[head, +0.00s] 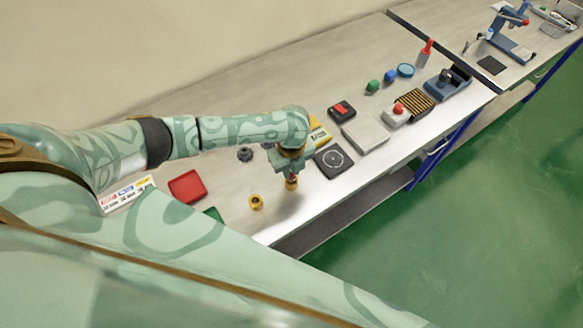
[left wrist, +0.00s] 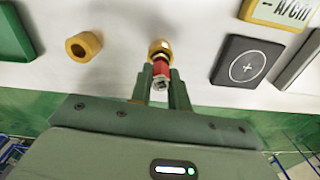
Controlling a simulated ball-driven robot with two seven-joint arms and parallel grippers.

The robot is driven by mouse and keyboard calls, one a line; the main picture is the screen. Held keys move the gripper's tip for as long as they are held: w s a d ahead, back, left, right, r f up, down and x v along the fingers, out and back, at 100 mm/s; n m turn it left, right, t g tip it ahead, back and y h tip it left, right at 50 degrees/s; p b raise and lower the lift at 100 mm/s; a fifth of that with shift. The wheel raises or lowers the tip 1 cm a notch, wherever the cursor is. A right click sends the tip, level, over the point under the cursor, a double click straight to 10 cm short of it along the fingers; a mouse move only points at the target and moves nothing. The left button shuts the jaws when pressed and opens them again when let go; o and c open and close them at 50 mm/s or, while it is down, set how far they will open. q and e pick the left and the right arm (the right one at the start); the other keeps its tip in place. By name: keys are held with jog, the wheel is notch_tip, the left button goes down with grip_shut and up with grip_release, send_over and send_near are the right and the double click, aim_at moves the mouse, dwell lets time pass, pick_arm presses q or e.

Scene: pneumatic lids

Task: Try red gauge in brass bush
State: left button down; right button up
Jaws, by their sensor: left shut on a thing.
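My left gripper (head: 291,172) is over the near part of the bench, pointing down. In the left wrist view its two fingers (left wrist: 161,92) are shut on the red gauge (left wrist: 161,68). A brass ring-like bush (left wrist: 160,46) is at the far end of the gauge; it also shows just below the gripper in the head view (head: 291,184). I cannot tell how far the gauge sits inside it. A second brass bush (head: 256,201) stands apart to the left, its dark hole showing in the left wrist view (left wrist: 83,47). My right gripper is not in view.
A red tray (head: 187,186) and a partly hidden green tray (head: 213,214) lie left. A black pad with a circle (head: 332,160) and a grey plate (head: 366,135) lie right. A dark round part (head: 245,154) is behind. The bench front edge is close.

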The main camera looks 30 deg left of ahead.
pick_arm(q)
jog(key=shift+f+b, duration=0.4)
jog(key=shift+f, duration=0.25)
dwell(0.5)
jog(key=shift+r+p, duration=1.3)
jog(key=shift+p, duration=0.2)
dwell(0.9)
notch_tip(320, 180, up, 5)
jog(key=p, duration=0.5)
jog(key=shift+f, duration=0.1)
